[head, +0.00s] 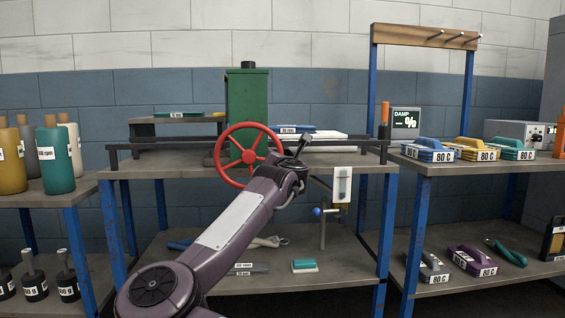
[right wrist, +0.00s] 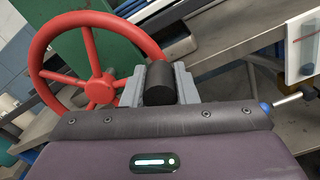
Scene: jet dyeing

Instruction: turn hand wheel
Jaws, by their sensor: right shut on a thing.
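The red hand wheel (head: 250,156) stands upright in front of a green column (head: 248,105) on the middle bench. It also shows large at the left of the right wrist view (right wrist: 97,88). My right gripper (head: 297,158) is at the right side of the wheel's rim. In the right wrist view, its grey fingers (right wrist: 160,84) are shut around a black cylindrical grip (right wrist: 159,82) beside the rim. How the grip joins the wheel is hidden. My right arm covers the lower right part of the wheel in the head view. My left gripper is not in view.
The middle bench (head: 345,158) has a low rail and stacked white slabs (head: 315,140). A small valve with a blue knob (head: 317,211) hangs below its right edge. Cylinders (head: 55,160) stand left; labelled blocks (head: 430,150) and a DAMP display (head: 405,122) stand right.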

